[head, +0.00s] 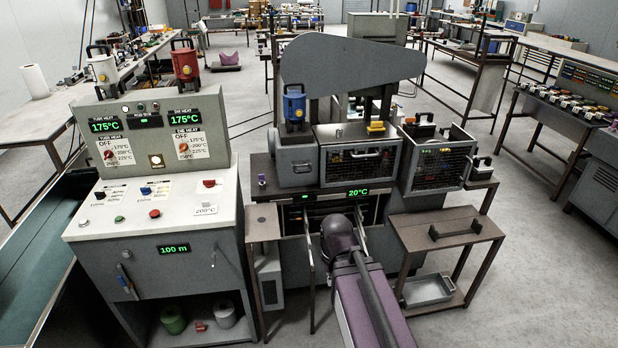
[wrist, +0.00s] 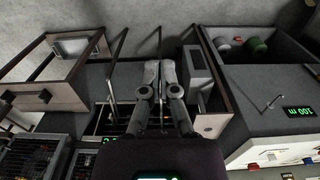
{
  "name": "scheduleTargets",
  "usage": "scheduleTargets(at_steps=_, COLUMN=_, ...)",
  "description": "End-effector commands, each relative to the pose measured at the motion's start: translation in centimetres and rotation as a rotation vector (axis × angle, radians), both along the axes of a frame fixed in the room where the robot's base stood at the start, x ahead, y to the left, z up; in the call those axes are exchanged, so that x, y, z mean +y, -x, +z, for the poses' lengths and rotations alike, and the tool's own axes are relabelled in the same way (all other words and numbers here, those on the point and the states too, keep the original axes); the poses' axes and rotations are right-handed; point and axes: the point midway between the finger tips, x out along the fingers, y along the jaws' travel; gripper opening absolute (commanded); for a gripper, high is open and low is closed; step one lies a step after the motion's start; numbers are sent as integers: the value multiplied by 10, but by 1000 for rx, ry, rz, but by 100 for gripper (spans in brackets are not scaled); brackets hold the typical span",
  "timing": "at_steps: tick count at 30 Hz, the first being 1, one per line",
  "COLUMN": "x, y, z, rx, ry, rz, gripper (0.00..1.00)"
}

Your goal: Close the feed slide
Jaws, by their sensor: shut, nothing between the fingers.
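The extrusion machine (head: 295,175) stands in the middle of the head view, with a green 20°C display. Below the display is a dark opening (head: 318,212), and two thin metal bars (head: 309,245) stick out toward me from it. This looks like the feed slide, pulled out, but my arm covers much of it. In the wrist view the bars (wrist: 118,45) stand beside my fingers. My gripper (wrist: 160,70) is shut and empty, over the front of the opening. In the head view my purple wrist hides the fingers.
A control console (head: 155,215) stands to the left, showing 175°C and 100 m. A brown side table (head: 445,232) with a dark handle on top stands close on the right, a grey tray (head: 428,290) on its lower shelf. A mesh-fronted box (head: 437,165) is above it.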

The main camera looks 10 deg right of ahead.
Motion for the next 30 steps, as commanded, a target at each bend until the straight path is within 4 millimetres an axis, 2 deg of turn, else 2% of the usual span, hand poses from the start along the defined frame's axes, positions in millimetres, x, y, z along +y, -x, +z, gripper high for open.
scheduleTargets(at_steps=8, x=0, y=-1, z=-1, rx=-4, ry=0, rz=-4, gripper=0)
scheduleTargets(at_steps=14, x=3, y=-18, z=-11, rx=-66, ry=6, rz=-72, gripper=0)
scheduleTargets(at_steps=20, x=0, y=-64, z=-31, rx=-237, ry=2, rz=-241, gripper=0)
scheduleTargets(at_steps=24, x=-4, y=-108, z=-44, rx=-412, ry=-33, rz=-407, gripper=0)
scheduleTargets(at_steps=30, x=-10, y=-171, z=-51, rx=-678, ry=-151, rz=-644, gripper=0)
